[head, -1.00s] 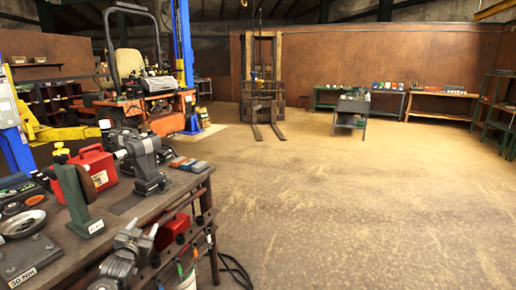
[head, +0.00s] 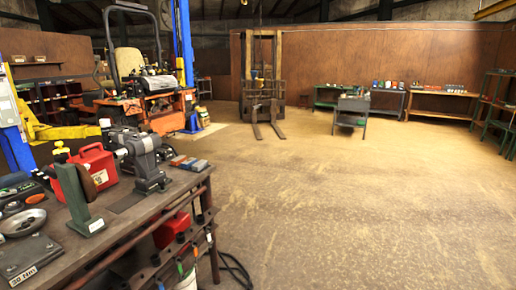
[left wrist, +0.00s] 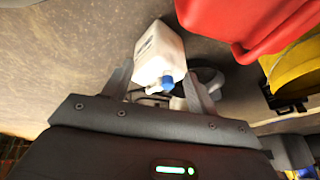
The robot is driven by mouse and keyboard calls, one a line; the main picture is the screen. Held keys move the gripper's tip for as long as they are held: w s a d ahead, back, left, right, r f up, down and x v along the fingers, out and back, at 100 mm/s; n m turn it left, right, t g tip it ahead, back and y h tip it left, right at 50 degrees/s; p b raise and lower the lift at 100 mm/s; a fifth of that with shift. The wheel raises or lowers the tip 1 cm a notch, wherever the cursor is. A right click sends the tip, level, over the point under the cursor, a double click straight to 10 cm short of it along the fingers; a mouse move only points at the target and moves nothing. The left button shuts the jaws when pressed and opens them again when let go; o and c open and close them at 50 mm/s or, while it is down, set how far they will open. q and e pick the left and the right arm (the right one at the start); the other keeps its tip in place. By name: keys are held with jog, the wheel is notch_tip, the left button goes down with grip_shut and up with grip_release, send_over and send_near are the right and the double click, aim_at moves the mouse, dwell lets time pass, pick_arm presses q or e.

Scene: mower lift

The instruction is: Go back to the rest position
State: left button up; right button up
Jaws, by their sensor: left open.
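My left gripper (left wrist: 158,90) shows in the left wrist view with its two fingers apart. A white jug (left wrist: 160,50) with a blue cap shows between and beyond the fingers; the gap between them is hard to judge, but the fingers do not appear closed on it. My left gripper is out of the head view. My right gripper is in neither view.
The dark workbench (head: 125,225) at the left holds a red can (head: 92,163), a grey bench tool (head: 145,158) and a green stand (head: 78,200). A red container (left wrist: 245,20) is close at upper right in the wrist view. Open floor (head: 350,200) lies right of the bench.

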pick_arm(q)
jog(key=s+d+f+g, duration=0.1)
jog(key=s+f, duration=0.1)
jog(key=s, duration=0.8)
jog(key=s+d+f+g, duration=0.2)
jog(key=s, duration=0.8)
jog(key=shift+s+d, duration=0.15)
jog(key=shift+d, duration=0.05)
